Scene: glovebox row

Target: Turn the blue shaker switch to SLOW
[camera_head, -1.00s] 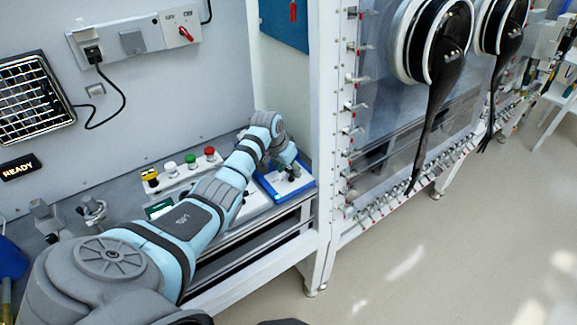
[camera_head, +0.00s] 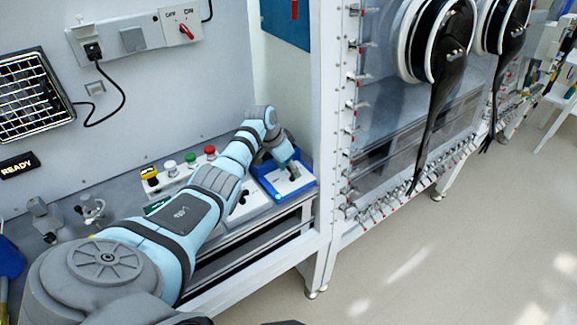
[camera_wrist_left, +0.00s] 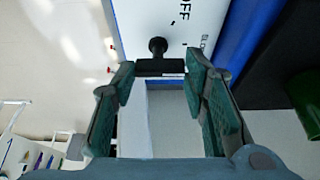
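The blue-framed shaker unit (camera_head: 308,181) sits at the right end of the bench, with a white top face. In the left wrist view its white face (camera_wrist_left: 215,12) carries the printed word OFF and a partly cut-off label that looks like SLOW. A black switch (camera_wrist_left: 158,47) with a dark crossbar stands on that face. My left gripper (camera_head: 291,172) is over the unit. In the left wrist view its fingers (camera_wrist_left: 160,75) are apart, one on either side of the crossbar; I cannot tell whether they touch it. My right gripper is not in view.
Beside the unit, a panel with yellow, white, green and red buttons (camera_head: 210,152) lies partly behind my left arm. A wall plate with a red ON/OFF switch (camera_head: 185,31) is above. The glovebox frame (camera_head: 328,150) stands close to the right. Clear floor lies in front.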

